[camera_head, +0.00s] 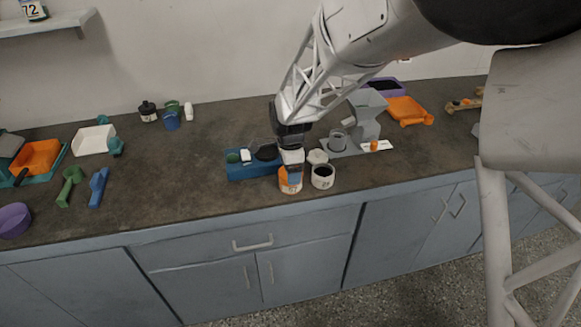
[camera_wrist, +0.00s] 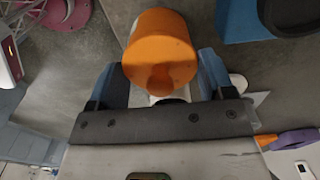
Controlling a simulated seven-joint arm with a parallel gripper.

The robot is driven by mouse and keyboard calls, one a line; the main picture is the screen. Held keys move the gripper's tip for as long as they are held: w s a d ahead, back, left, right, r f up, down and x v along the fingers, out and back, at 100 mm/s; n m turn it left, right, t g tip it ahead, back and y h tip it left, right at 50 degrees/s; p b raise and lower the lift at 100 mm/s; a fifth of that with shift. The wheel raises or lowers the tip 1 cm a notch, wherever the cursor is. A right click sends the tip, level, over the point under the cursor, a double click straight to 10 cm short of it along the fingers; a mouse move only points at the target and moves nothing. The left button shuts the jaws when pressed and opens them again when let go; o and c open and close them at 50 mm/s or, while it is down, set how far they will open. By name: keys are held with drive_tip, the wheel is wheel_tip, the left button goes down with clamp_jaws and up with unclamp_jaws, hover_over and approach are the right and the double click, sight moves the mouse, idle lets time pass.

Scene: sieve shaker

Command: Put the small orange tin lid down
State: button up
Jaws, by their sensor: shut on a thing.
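My gripper (camera_head: 292,170) points down near the front edge of the worktop. In the wrist view my gripper (camera_wrist: 163,80) has its blue fingers shut on the small orange tin lid (camera_wrist: 160,40), a round orange piece with a small knob facing the camera. In the head view the orange lid (camera_head: 284,176) shows just under the fingers, above or against a pale tin with an orange mark (camera_head: 291,187). I cannot tell whether they touch. An open white tin with a dark inside (camera_head: 322,178) stands close on the right.
A blue rack (camera_head: 246,172) holding small items stands just left of my gripper. A grey stand (camera_head: 366,128) with a metal cup (camera_head: 337,141) is behind right.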

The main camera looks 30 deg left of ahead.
drive_tip(key=shift+f, duration=0.15)
drive_tip(key=o, duration=0.9)
wheel_tip(320, 180, up, 13)
drive_tip(key=shift+r, duration=0.1)
idle(1.0)
